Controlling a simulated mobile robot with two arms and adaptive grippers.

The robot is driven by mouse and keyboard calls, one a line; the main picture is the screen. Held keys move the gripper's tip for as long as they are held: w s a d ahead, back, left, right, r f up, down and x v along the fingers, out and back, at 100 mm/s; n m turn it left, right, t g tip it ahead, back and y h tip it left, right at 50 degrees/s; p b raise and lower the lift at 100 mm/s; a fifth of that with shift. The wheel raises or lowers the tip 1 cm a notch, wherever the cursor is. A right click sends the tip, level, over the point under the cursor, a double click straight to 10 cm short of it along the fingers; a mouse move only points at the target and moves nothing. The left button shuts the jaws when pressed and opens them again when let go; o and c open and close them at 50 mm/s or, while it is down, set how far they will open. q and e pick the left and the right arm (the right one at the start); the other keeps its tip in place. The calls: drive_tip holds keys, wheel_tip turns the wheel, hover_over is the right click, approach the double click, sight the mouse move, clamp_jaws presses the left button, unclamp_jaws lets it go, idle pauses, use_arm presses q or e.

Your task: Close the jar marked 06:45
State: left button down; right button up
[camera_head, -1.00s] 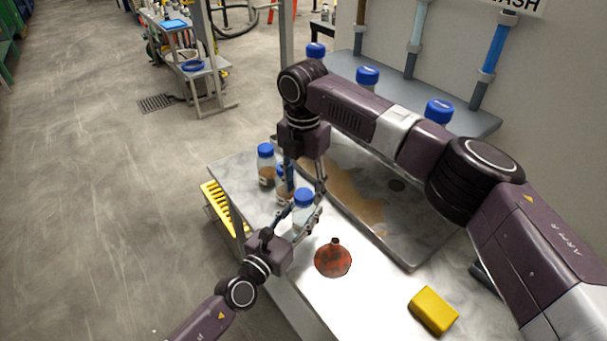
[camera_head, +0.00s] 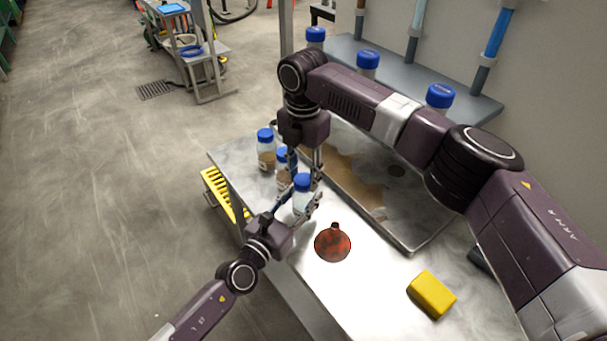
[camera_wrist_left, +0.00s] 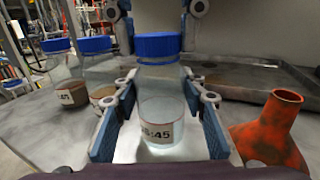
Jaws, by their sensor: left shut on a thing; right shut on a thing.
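A clear jar (camera_head: 301,202) with a blue lid (camera_head: 302,181) stands upright on the metal table. In the left wrist view its label (camera_wrist_left: 158,132) is partly hidden, and only the end, ":45", reads clearly. My left gripper (camera_wrist_left: 160,112) is shut on the jar body, one blue pad on each side. My right gripper (camera_head: 302,176) reaches down from above, shut on the blue lid, which also shows in the left wrist view (camera_wrist_left: 158,46). The lid sits level over the jar's mouth. I cannot tell how tight it is.
Two blue-lidded jars with brown contents, one (camera_head: 266,152) farther off and one (camera_head: 282,163) close by, stand behind it. A reddish funnel-like vessel (camera_head: 332,244), a yellow block (camera_head: 431,295) and a shallow tray (camera_head: 405,238) share the table. More blue-lidded containers (camera_head: 367,62) stand behind.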

drive_tip(key=m, duration=0.7)
drive_tip(key=shift+a, duration=0.1)
drive_tip(key=m, duration=0.7)
drive_tip(key=shift+f+m, duration=0.1)
drive_tip(key=shift+m, duration=0.2)
drive_tip(key=m, duration=1.1)
drive_tip(key=shift+m, duration=0.4)
drive_tip(key=m, duration=0.4)
drive_tip(key=o, duration=1.4)
drive_tip(key=shift+c, duration=0.2)
